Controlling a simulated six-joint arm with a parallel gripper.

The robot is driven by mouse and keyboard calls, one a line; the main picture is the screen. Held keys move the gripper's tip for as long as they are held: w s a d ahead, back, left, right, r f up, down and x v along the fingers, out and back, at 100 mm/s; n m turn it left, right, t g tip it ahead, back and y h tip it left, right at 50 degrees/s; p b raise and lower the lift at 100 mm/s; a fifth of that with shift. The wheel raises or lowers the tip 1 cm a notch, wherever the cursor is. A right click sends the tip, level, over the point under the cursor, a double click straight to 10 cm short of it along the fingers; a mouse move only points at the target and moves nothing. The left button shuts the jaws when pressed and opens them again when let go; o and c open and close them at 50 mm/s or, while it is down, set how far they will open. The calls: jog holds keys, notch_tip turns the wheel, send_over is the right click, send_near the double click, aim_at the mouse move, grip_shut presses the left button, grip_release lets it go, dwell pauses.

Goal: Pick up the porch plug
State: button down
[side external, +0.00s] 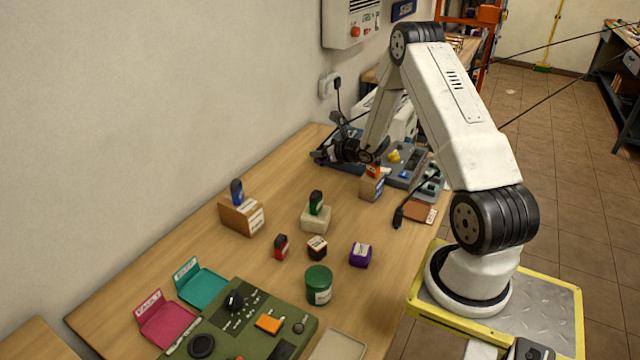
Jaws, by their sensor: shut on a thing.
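My gripper (335,153) is low over the far end of the wooden table, beside a dark tray. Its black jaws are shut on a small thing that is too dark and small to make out. I cannot tell if this is the porch plug, as no label naming it is readable. A black plug-like piece (397,217) lies near the table's right edge, apart from my gripper. A black plug (336,83) sits in the wall outlet, and its cord hangs down behind my gripper.
The wooden table (180,260) holds a wooden block with a blue piece (237,190), a pale block with a green piece (316,203), a green tub (318,286), a purple box (360,254) and a green panel (250,320). Grey trays (408,152) stand near my arm. The wall borders the left.

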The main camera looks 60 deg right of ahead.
jog(key=s+a+r, duration=0.3)
jog(key=s, duration=0.3)
jog(key=shift+s+a+r, duration=0.15)
jog(key=shift+a, duration=0.25)
dwell(0.3)
dwell(0.6)
